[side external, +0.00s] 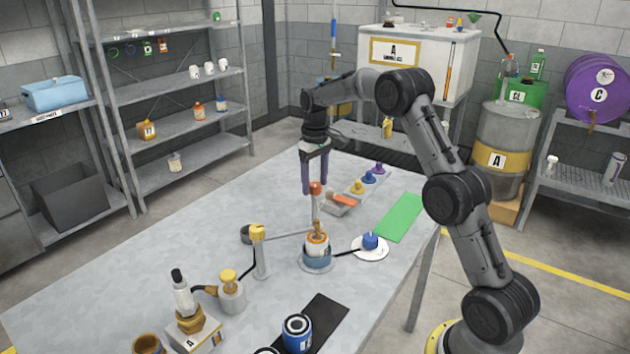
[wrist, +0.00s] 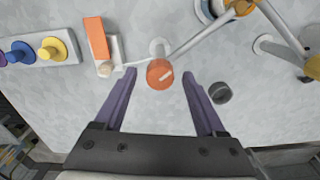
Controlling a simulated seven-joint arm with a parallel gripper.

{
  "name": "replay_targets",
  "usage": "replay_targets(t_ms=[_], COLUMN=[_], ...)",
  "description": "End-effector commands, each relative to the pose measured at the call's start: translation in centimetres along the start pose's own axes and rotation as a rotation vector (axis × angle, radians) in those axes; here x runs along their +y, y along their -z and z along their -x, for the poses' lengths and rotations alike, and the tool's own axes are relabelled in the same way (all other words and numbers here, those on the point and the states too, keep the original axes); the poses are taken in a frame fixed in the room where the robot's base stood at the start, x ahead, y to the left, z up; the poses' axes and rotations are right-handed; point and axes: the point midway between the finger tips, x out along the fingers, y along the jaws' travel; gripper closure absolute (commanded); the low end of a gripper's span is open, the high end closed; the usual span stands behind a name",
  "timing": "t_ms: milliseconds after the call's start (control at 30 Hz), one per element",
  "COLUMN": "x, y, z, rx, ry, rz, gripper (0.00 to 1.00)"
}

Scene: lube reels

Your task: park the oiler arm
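A slim upright with an orange-red knob (side external: 315,188) rises behind the blue-and-white pot (side external: 317,261) on the table. The knob (wrist: 160,73) shows in the wrist view, with a thin grey bar (wrist: 203,34) running from beside it toward the pot. A grey post with a yellow cap (side external: 257,231) carries a level arm (side external: 288,235) reaching to the pot. I cannot tell which of these is the oiler arm. My gripper (side external: 316,190) points down and is open. Its purple fingers (wrist: 160,80) stand either side of the knob, apart from it in the wrist view.
A dark round cup (wrist: 220,93) lies right of my gripper in the wrist view. A rack of coloured reels (side external: 367,179) and an orange block (side external: 346,200) stand behind. A green mat (side external: 398,218) and white saucer (side external: 370,250) lie to the right. The table's left area is clear.

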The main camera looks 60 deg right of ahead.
Motion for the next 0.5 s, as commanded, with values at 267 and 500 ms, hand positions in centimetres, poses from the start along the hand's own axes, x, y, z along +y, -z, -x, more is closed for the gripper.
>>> replay_targets(t_ms=[267, 500], x=[0.0, 0.0], y=[0.01, 0.02], z=[0.04, 0.06], rx=[0.0, 0.001], ry=[0.0, 0.0], rz=[0.0, 0.0], gripper=[0.79, 1.0])
